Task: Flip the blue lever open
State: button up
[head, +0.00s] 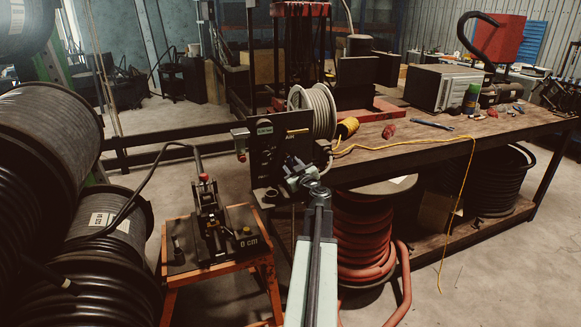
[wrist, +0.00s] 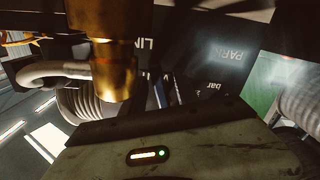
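A dark upright panel (head: 266,150) with pale lettering stands at the left end of the workbench. My gripper (head: 298,172) is in front of its lower right part. In the head view I cannot make out a blue lever; my gripper covers part of the panel. In the wrist view the panel (wrist: 222,62) fills the background, with the words "PARK" and "bar". A narrow bluish piece (wrist: 173,88) shows beside a brass fitting (wrist: 113,62); I cannot tell whether it is the lever. My gripper's fingers are not clear enough to show their opening.
A grey hose reel (head: 314,110) stands just behind the panel. The workbench (head: 400,150) extends right, with tools and a yellow cord. A small orange-framed stand (head: 170,285) with a crimping device is at the lower left. Large black hose reels (head: 45,135) fill the left side.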

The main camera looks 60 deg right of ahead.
grip_shut()
jog(key=m, duration=0.2)
jog(key=a+m, duration=0.1)
jog(key=m, duration=0.1)
jog(key=shift+w+f, duration=0.1)
jog(key=shift+w, duration=0.25)
grip_release()
jog(key=v, duration=0.8)
jog(key=shift+w, duration=0.1)
